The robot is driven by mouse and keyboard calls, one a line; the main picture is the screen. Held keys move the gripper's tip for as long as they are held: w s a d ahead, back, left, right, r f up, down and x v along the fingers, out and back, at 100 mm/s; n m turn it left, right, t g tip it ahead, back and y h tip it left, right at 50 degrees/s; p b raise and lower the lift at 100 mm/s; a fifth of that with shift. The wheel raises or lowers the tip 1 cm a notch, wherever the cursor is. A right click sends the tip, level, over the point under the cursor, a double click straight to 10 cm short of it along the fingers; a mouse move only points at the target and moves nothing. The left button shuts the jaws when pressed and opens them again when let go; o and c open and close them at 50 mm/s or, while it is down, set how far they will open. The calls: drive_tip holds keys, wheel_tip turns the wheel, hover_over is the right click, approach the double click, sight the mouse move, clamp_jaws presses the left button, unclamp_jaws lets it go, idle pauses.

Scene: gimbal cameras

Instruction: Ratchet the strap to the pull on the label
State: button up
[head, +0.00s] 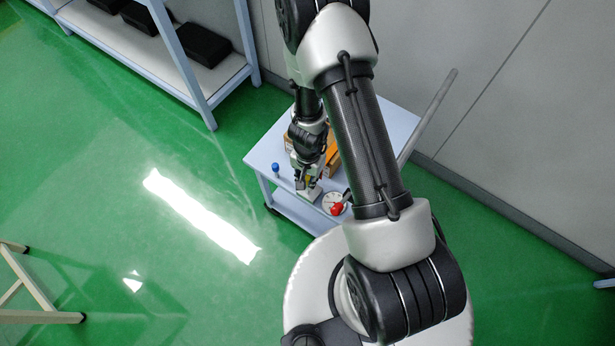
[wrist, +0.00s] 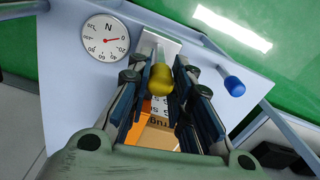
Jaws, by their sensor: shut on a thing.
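In the wrist view a lever with a rounded yellow end (wrist: 161,80) stands between the fingers of my gripper (wrist: 165,68), which is shut on it. In the head view my gripper (head: 304,188) is low over the small table, and the lever is too small to make out. A round white dial (wrist: 106,38) marked N has a red needle pointing right; its numbers are too small to read surely. The dial also shows in the head view (head: 328,198). An orange carton (wrist: 157,136) with partly hidden printing shows between the fingers; no pull value is readable. The strap is not clearly visible.
A blue-capped piece (wrist: 234,86) stands on the light blue table (wrist: 65,95), also seen in the head view (head: 276,170). A red item (head: 337,209) is near the dial. A shelf with black bins (head: 203,45) stands at upper left. Open green floor lies left.

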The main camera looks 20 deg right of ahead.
clamp_jaws()
